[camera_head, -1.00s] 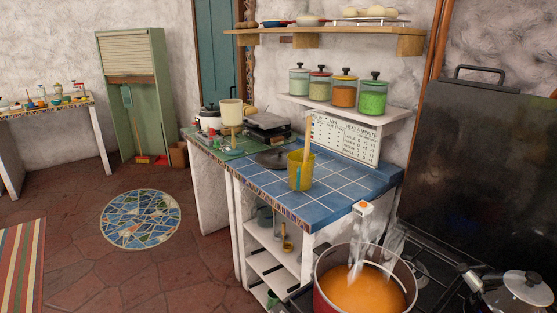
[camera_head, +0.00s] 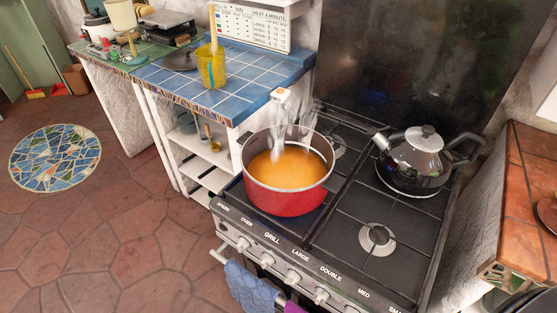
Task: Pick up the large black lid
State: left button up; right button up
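A dark round lid (camera_head: 181,60) with a small knob lies flat on the blue tiled counter (camera_head: 245,83), at the upper left of the head view. It sits left of a yellow jug (camera_head: 211,70) that holds a utensil. I cannot tell whether this is the large black lid. A red pot (camera_head: 290,197) of orange soup stands uncovered and steaming on the stove. Neither of my grippers is in view.
A brown tiled counter (camera_head: 530,180) stands at the right, with dark items cut off by the frame edge.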

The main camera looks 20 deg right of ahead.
aim_at(183, 59)
jog(key=i+j, duration=0.15)
jog(key=j, duration=0.35)
jog(key=i+j+z, duration=0.15)
jog(key=j, duration=0.3)
jog(key=i+j, duration=0.1)
jog(key=j, duration=0.4)
jog(key=i+j+z, duration=0.1)
jog(key=j, duration=0.4)
